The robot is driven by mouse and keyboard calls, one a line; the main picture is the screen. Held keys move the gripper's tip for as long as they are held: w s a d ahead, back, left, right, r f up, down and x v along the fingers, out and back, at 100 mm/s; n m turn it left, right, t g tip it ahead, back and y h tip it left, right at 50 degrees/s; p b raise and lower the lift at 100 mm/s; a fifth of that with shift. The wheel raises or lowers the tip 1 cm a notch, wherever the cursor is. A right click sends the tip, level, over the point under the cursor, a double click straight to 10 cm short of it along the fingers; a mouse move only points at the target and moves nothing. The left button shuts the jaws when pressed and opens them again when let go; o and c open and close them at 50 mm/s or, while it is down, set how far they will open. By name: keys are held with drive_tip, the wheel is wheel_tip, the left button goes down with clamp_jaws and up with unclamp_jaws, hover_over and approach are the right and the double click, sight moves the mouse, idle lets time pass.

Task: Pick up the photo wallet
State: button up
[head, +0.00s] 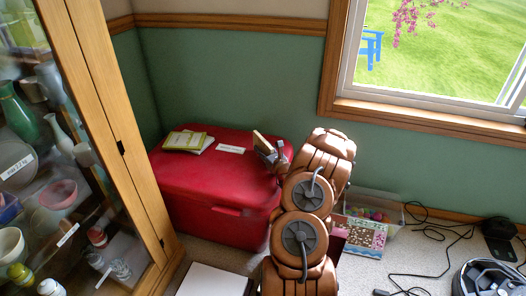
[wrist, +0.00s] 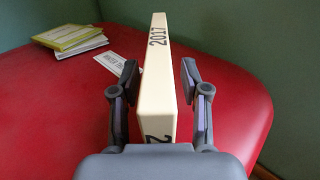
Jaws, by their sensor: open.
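A slim cream item marked "2017" (wrist: 156,70), which may be the photo wallet, stands on edge above or on the red chest's lid. In the wrist view my gripper (wrist: 160,98) is open, with one finger on each side of it and a visible gap at each finger. In the head view the item shows as a small tan shape (head: 260,140) beside my gripper (head: 270,153), partly hidden by my arm. Whether it touches the lid is unclear. A yellow-green booklet (head: 186,140) lies flat on papers at the lid's back left; it also shows in the wrist view (wrist: 68,38).
The red chest (head: 195,180) stands against the green wall, with a white label (head: 230,149) on its lid. A glass cabinet (head: 120,147) is close on the left. A clear bin (head: 372,205), a patterned box (head: 362,236) and cables (head: 440,235) are on the floor at right.

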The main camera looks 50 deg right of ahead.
sight(264, 140)
drive_tip(key=shift+c, duration=0.2)
clamp_jaws()
drive_tip(key=shift+r, duration=0.1)
idle(0.4)
drive_tip(key=shift+r+p, duration=0.75)
drive_tip(key=shift+r, duration=1)
drive_tip(key=s+a+r+p, duration=0.1)
drive_tip(key=s+a+p, duration=0.3)
drive_tip(key=s+a, duration=0.6)
drive_tip(key=shift+s+a+r, duration=0.15)
drive_tip(key=shift+s+a, duration=0.25)
drive_tip(key=shift+a, duration=0.5)
